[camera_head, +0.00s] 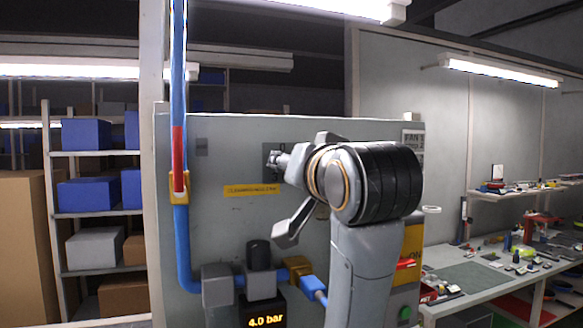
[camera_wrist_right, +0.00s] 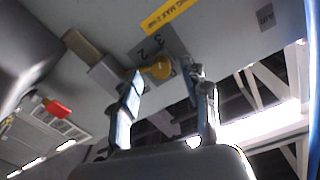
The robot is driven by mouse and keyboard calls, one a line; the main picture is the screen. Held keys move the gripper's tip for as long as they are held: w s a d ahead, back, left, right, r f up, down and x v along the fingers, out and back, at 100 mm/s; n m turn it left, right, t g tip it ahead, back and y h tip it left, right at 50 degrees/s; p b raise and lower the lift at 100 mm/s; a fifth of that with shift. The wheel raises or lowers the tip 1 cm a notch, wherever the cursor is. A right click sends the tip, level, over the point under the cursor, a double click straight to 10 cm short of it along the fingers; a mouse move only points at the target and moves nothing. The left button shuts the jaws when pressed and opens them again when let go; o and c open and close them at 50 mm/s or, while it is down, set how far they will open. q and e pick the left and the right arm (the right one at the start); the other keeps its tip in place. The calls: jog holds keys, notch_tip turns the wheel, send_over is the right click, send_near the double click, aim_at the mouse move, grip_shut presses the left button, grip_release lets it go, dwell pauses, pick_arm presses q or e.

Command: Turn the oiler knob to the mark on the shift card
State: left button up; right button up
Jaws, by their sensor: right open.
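The oiler knob is a yellow round knob (camera_wrist_right: 158,68) on a grey dial plate (camera_wrist_right: 172,42) with numerals including 2 and 3, in the right wrist view, which looks tilted and upside down. In the head view the dark plate (camera_head: 267,150) shows only partly behind my right gripper (camera_head: 276,160). My right gripper's two fingers (camera_wrist_right: 166,73) are open, with the knob in view between the fingertips; I cannot tell whether they touch it. The knob's setting is not readable. My left gripper is out of view.
A blue pipe (camera_head: 180,235) runs down the grey panel's left side. Below the yellow cleaning label (camera_head: 252,190) are a dark regulator cap (camera_head: 258,253) and a display (camera_head: 265,320) reading 4.0 bar. A cluttered workbench (camera_head: 480,290) stands right, shelves with boxes (camera_head: 88,194) left.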

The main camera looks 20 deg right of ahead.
jog(key=s, duration=0.6)
